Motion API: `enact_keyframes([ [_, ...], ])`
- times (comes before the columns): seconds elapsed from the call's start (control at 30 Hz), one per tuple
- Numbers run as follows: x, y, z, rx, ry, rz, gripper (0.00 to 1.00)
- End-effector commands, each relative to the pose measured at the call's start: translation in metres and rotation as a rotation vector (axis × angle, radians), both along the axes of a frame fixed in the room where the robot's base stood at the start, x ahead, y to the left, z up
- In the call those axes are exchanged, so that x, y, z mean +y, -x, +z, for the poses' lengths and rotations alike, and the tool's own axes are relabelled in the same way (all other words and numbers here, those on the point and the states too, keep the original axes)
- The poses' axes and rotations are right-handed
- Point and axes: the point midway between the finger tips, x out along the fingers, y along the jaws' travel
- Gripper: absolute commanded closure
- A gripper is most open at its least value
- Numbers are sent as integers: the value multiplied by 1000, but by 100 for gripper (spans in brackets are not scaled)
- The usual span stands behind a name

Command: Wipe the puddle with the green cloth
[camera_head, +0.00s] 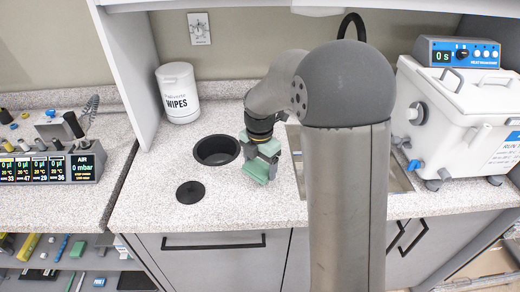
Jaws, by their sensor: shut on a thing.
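My gripper (262,158) points down over the speckled counter (225,205), just right of the round black-rimmed hole. It is shut on the green cloth (256,172), which shows as a green block at the fingertips. The cloth is at or just above the counter; I cannot tell whether it touches. I cannot make out a puddle; part of the counter is hidden behind my arm and gripper.
A round hole (216,150) and a black disc lid (190,192) lie left of my gripper. A white wipes tub (178,93) stands at the back. A sink (297,165) is partly hidden behind my arm. A white water bath (455,120) stands right.

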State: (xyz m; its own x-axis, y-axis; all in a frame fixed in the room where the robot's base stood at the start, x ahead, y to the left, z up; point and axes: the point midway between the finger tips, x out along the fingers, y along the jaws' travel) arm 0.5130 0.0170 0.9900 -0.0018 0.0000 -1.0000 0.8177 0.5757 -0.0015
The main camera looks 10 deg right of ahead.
Motion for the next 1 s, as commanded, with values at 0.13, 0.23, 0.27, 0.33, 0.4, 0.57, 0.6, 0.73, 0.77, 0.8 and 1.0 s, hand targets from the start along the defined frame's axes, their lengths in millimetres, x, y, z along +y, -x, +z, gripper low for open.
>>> enact_keyframes([
  [0.13, 1, 0, 17, -1, 0, 1, 45],
  [0.23, 1, 0, 26, -1, 0, 2, 45],
  [0.27, 1, 0, 29, -1, 0, 2, 45],
  [0.33, 2, 0, 34, -1, 1, 3, 45],
  [0.4, 2, 0, 38, -1, 1, 4, 45],
  [0.57, 3, 0, 40, -1, 1, 5, 45],
  [0.6, 3, 0, 40, -1, 1, 5, 45],
  [0.73, 3, 0, 39, -1, 1, 6, 45],
  [0.77, 3, 0, 39, -1, 1, 6, 45],
  [0.8, 3, 0, 39, -1, 1, 6, 45],
  [1.0, 3, 0, 40, -1, 1, 6, 45],
])
